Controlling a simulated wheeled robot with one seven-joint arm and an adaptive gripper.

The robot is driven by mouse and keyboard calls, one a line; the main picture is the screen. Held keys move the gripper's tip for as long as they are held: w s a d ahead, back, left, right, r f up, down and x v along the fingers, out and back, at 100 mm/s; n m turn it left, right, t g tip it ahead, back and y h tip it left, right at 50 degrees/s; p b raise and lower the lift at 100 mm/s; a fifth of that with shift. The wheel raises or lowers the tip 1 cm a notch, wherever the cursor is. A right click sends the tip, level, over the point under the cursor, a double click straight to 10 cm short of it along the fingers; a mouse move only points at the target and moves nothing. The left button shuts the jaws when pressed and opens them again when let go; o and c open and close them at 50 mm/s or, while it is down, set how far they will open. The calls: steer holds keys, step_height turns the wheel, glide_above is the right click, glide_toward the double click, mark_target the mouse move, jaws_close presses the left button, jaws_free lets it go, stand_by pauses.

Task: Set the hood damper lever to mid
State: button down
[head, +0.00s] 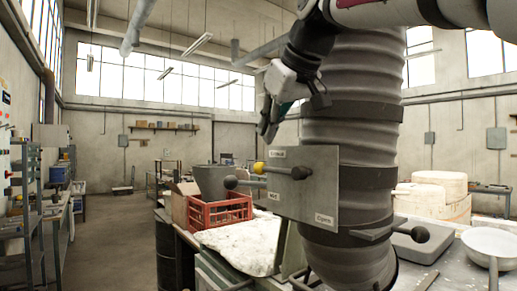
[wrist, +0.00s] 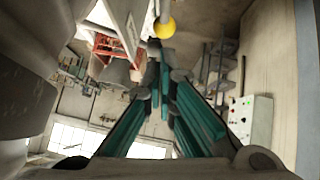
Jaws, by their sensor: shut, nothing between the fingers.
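The hood damper plate (head: 300,205) is a grey panel on the large ribbed duct, with labels that seem to read closed at top, mid at lower left and open at lower right. Its lever ends in a yellow ball knob (head: 259,168) at the plate's left side, near the upper label; its exact setting is hard to tell. My gripper (head: 267,134) is shut and empty, fingers pointing down, above the knob and apart from it. In the wrist view the knob (wrist: 165,27) shows beyond the teal fingers (wrist: 165,78).
Dark round knobs on rods stick out left of the plate (head: 231,182) and at the duct's lower right (head: 420,234). A red crate (head: 222,213) stands on the bench behind the plate. A white bowl (head: 488,243) sits at the right. Open floor lies at the left.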

mark_target(264, 164)
steer(key=shift+w+d+f, duration=0.15)
steer(key=shift+f, duration=0.9)
steer(key=shift+w+d+f, duration=0.15)
steer(key=shift+f, duration=0.9)
steer(key=shift+p, duration=0.6)
